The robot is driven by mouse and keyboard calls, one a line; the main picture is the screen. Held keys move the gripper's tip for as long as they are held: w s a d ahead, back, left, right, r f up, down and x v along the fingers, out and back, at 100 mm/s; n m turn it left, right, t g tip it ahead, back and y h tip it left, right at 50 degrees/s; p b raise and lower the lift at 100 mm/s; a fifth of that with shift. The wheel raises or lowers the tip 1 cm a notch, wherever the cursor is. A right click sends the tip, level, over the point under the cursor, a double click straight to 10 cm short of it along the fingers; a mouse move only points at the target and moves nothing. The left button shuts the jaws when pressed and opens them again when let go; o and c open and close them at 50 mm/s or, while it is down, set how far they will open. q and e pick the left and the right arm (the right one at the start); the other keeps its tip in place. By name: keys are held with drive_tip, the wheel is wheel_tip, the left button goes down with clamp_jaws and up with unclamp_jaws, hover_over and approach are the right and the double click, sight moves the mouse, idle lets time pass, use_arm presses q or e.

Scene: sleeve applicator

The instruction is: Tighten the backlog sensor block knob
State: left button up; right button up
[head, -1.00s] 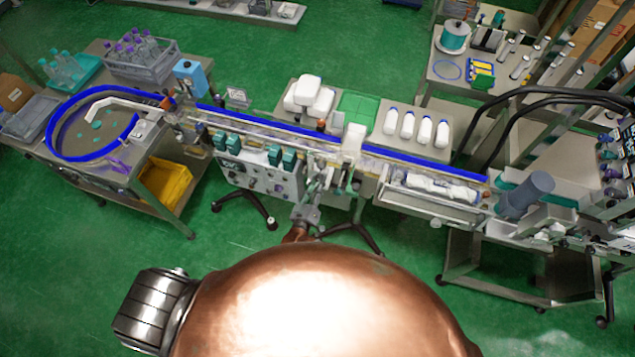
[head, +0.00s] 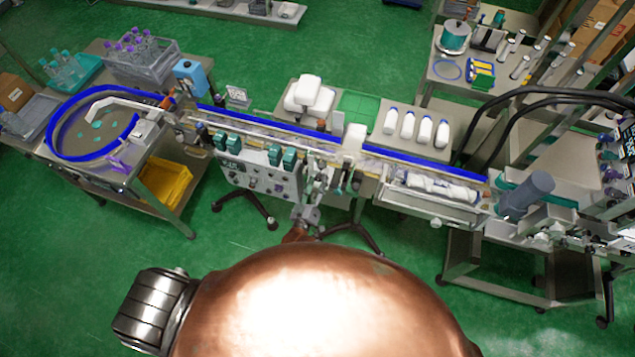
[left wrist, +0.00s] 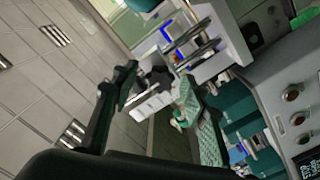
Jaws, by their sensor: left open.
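A white block (head: 353,140) sits on the conveyor rail near the middle of the head view; I cannot tell whether it is the sensor block. My left gripper (head: 314,190) is at the front side of the conveyor, just left of and below that block, and is open. In the left wrist view, a dark finger (left wrist: 117,95) stands at the left. I see no clear contact between finger and knob. My right gripper is not in view.
The conveyor with blue guide rails (head: 410,159) crosses the view. A control panel (head: 262,180) with teal boxes stands left of my left gripper. White bottles (head: 425,131) stand on the table behind the conveyor. Green floor (head: 120,270) is open in front.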

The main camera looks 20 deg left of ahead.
use_arm(q)
drive_tip(key=s, duration=1.2)
drive_tip(key=shift+a, duration=0.15)
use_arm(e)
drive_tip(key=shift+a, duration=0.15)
